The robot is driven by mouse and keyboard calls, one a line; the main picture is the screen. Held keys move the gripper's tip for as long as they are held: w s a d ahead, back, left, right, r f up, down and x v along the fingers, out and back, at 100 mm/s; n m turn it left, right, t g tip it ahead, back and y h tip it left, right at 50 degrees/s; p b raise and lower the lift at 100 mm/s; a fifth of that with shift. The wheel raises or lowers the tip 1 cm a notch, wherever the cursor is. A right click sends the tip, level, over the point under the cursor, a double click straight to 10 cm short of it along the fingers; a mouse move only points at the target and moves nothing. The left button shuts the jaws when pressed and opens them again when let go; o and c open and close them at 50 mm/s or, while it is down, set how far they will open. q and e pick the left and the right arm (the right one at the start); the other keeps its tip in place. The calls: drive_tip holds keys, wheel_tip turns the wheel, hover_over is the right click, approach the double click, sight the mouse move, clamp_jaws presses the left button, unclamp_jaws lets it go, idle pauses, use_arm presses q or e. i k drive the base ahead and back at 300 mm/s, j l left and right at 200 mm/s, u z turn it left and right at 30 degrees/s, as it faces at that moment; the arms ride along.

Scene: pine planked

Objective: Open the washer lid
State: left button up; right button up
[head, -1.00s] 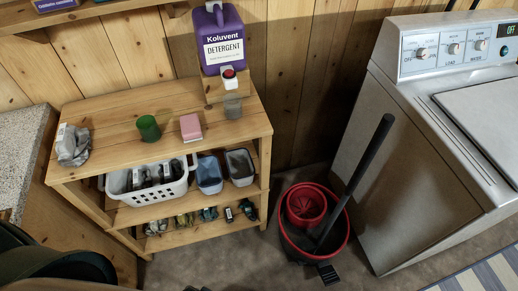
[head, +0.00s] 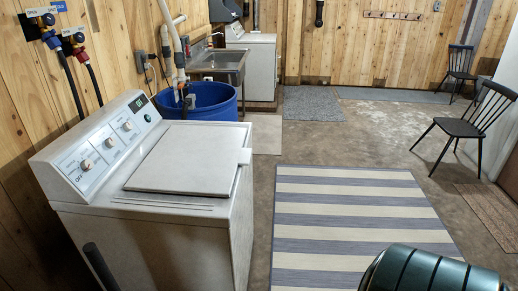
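The washer (head: 145,245) is a white top-loading machine on the left of the head view, against the plank wall. Its lid (head: 190,160) is a flat light panel lying shut on the top, with a small tab at its right edge. The control panel (head: 103,146) with several knobs and a small display runs along the wall side. Neither of my grippers is in view. A dark green rounded shape at the bottom right cannot be told clearly.
A blue barrel (head: 205,101) and a sink (head: 220,63) stand beyond the washer. A striped rug (head: 350,225) lies on open floor to its right. Black chairs (head: 465,127) stand at the far right. A black handle (head: 100,265) rises before the washer's near side.

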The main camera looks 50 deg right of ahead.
sight(196, 161)
drive_tip(key=l+z, duration=0.2)
drive_tip(key=z, duration=0.2)
drive_tip(key=i+l+z, duration=0.1)
drive_tip(key=z, duration=0.3)
drive_tip(key=i+l+z, duration=0.1)
drive_tip(key=l+z, duration=0.2)
drive_tip(key=z, duration=0.15)
